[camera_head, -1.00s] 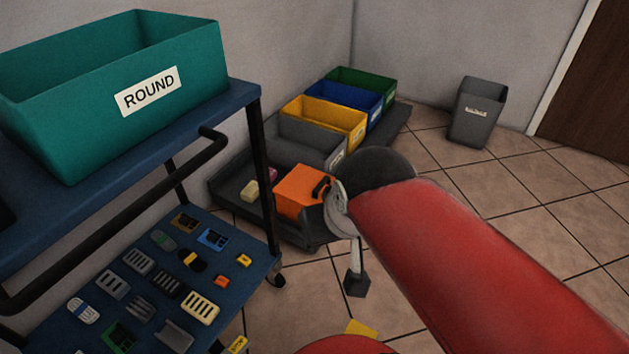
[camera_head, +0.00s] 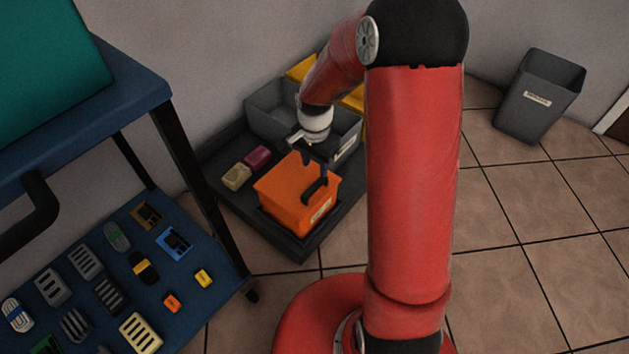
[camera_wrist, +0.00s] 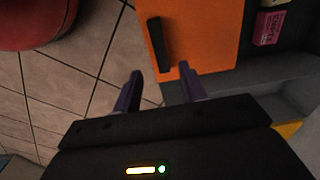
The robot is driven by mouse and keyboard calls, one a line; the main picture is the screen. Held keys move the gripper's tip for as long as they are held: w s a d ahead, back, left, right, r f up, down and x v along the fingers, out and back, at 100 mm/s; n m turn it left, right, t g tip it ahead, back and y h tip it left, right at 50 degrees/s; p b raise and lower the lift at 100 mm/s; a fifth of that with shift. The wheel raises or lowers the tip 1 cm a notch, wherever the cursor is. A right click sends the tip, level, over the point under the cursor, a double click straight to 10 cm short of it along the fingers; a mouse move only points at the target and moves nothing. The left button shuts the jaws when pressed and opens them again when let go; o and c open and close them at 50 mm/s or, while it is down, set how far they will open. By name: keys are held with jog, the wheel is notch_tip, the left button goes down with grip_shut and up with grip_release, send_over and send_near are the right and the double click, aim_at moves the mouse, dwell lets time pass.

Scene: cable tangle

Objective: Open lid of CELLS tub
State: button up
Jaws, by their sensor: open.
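The orange tub (camera_head: 290,193) stands at the front of a dark low tray, its lid shut. A black handle (camera_head: 315,189) is on the lid, near its right edge; it also shows in the wrist view (camera_wrist: 159,45). The tub's front label is too small to read. My gripper (camera_head: 314,176) is over the lid, fingers pointing down close to the handle. In the wrist view my gripper (camera_wrist: 160,80) is open and empty, and the handle lies just beyond the gap between the fingertips. I cannot tell whether a finger touches the lid.
A grey bin (camera_head: 270,115) stands behind the tub, with yellow bins beyond. A pink block (camera_head: 257,158) and a cream block (camera_head: 236,177) lie left of the tub. A blue cart (camera_head: 150,75) stands at left.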

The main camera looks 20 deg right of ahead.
aim_at(315, 186)
notch_tip(315, 186, down, 8)
jog(key=shift+r+b, duration=0.1)
jog(key=shift+b, duration=0.55)
grip_shut()
